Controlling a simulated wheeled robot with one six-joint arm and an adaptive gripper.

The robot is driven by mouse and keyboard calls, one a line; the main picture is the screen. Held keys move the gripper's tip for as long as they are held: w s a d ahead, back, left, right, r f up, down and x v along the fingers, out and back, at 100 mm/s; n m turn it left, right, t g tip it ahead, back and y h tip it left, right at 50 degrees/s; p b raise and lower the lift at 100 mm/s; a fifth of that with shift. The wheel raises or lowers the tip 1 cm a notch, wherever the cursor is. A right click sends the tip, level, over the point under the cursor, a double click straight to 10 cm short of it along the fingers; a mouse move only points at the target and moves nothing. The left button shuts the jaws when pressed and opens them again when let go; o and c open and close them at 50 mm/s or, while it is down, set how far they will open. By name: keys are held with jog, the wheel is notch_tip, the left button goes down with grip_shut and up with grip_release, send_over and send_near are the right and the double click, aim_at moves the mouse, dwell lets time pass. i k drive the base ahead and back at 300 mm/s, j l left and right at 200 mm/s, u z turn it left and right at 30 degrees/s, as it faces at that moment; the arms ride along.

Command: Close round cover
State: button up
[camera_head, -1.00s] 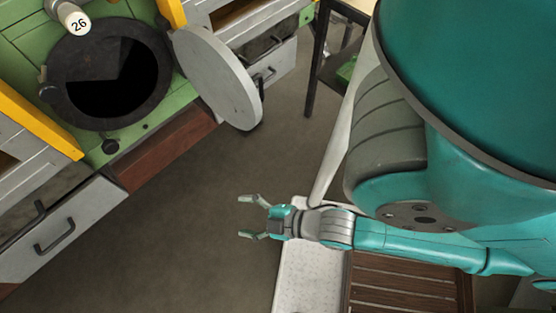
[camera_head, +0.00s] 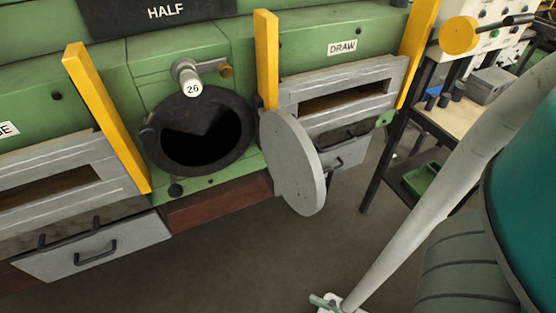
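The round cover (camera_head: 293,163) is a grey disc that stands open to the right of the round furnace opening. The opening has a dark ring (camera_head: 160,161) around a black hole, set in the green furnace front. The cover's left edge is close to the ring's right side, and its face is turned well away from the hole. My gripper is at the bottom edge of the view, where only a pale green finger (camera_head: 325,303) shows, below the cover and apart from it. The rest of the gripper is cut off by the frame.
Yellow posts (camera_head: 104,115) flank the opening. Grey drawers with dark handles (camera_head: 95,251) sit low at the left and right. A table (camera_head: 450,108) with a green tray (camera_head: 421,181) stands at the right. The floor before the furnace is clear.

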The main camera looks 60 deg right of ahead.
aim_at(293, 161)
jog(key=k+l+u, duration=0.1)
jog(key=k+l, duration=0.35)
jog(key=l, duration=0.3)
jog(key=k+l+u, duration=0.15)
jog(key=k+l, duration=0.3)
jog(key=l, duration=0.2)
jog(key=k+l+u, duration=0.1)
jog(key=k+l, duration=0.4)
jog(key=l, duration=0.15)
